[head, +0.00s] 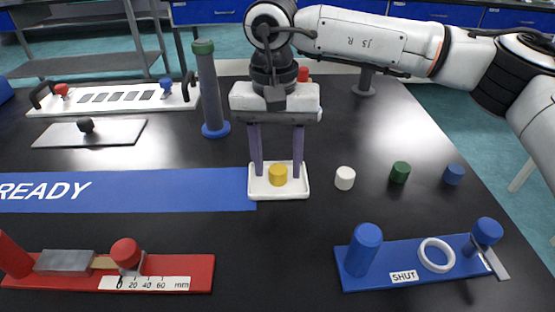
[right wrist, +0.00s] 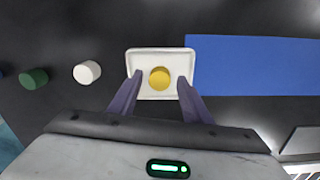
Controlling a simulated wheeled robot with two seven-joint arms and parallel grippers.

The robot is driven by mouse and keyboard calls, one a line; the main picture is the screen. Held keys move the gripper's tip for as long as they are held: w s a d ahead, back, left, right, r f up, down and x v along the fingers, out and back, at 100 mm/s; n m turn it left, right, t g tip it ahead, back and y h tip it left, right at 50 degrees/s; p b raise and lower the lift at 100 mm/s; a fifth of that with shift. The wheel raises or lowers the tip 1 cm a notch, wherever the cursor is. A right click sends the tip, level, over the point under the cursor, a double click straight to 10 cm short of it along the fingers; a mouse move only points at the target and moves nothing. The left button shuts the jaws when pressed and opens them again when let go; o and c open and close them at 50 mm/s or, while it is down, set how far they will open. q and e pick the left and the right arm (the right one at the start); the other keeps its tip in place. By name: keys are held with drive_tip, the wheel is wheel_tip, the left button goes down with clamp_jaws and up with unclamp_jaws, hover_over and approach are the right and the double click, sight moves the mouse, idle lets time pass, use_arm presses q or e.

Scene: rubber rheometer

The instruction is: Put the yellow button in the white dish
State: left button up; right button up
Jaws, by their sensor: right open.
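The yellow button (head: 278,175) sits inside the white dish (head: 256,192), near its middle. The dish lies on the black table and touches or slightly overlaps the right end of the blue READY strip. My right gripper (head: 277,172) points down over the dish, its two purple fingers apart on either side of the button. In the right wrist view the button (right wrist: 159,78) lies in the dish (right wrist: 160,53) between the open fingertips (right wrist: 159,80), with gaps on both sides. My left gripper is not in view.
White (head: 345,178), green (head: 400,172) and blue (head: 453,174) buttons stand to the right. A blue fixture (head: 415,262) marked SHUT is at the front right and a red ruler fixture (head: 190,270) at the front left. A grey post (head: 209,90) stands behind the blue strip (head: 150,190).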

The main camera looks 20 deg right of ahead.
sight(275, 169)
wheel_tip(275, 169, up, 12)
drive_tip(key=p, duration=0.1)
drive_tip(key=shift+a+r+p, duration=0.15)
drive_tip(key=shift+a+p, duration=0.05)
drive_tip(key=shift+p, duration=0.2)
